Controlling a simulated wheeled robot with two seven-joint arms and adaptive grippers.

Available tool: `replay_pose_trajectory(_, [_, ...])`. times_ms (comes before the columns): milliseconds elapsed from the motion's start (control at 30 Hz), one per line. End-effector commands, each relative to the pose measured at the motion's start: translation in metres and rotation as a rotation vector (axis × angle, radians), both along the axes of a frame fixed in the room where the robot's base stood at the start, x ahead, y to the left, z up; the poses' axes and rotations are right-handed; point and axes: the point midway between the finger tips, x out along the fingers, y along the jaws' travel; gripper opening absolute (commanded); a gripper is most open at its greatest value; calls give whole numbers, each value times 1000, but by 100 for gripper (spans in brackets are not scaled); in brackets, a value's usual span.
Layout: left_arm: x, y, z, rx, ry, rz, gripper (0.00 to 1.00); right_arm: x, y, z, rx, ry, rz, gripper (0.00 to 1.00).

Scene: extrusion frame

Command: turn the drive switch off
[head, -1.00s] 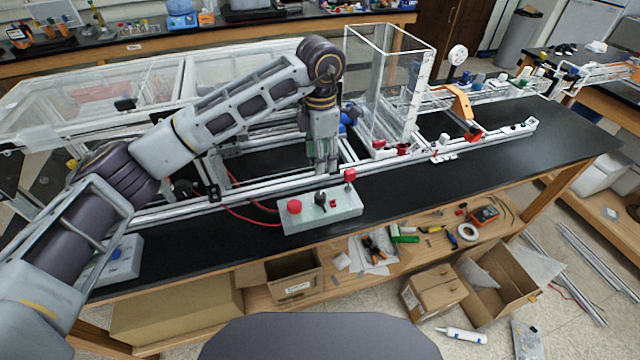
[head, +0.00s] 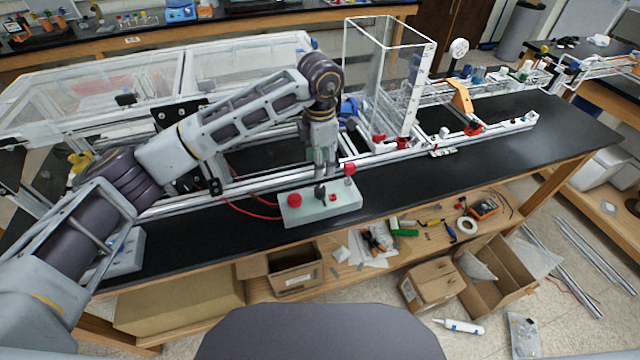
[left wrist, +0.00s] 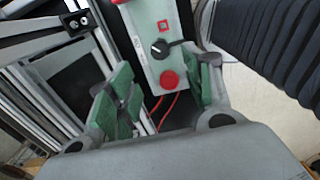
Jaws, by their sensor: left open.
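A pale grey control box (head: 345,206) sits at the front of the black bench. It carries a round red button (head: 295,200), a black rotary switch (head: 320,195) and a small red square element (head: 333,197). In the left wrist view, the black switch (left wrist: 160,48) lies between the red square (left wrist: 163,25) and the red button (left wrist: 169,79), with its dark lever toward the right finger. My left gripper (head: 323,178) points down just above and behind the switch. Its green-padded fingers (left wrist: 158,70) are open around the switch area; contact cannot be told. My right gripper is out of view.
Aluminium rails (head: 250,184) run behind the box, and a clear hopper (head: 385,85) stands to the right. Red cables (head: 245,212) leave the box on the left. Bench right of the box is clear.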

Motion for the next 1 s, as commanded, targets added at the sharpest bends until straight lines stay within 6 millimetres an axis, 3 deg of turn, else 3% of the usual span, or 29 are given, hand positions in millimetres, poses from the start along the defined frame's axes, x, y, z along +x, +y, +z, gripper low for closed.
replay_pose_trajectory(600, [0,0,-78,1,3,2,51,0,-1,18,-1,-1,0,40])
replay_pose_trajectory(1000, [0,0,-97,0,0,0,51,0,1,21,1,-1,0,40])
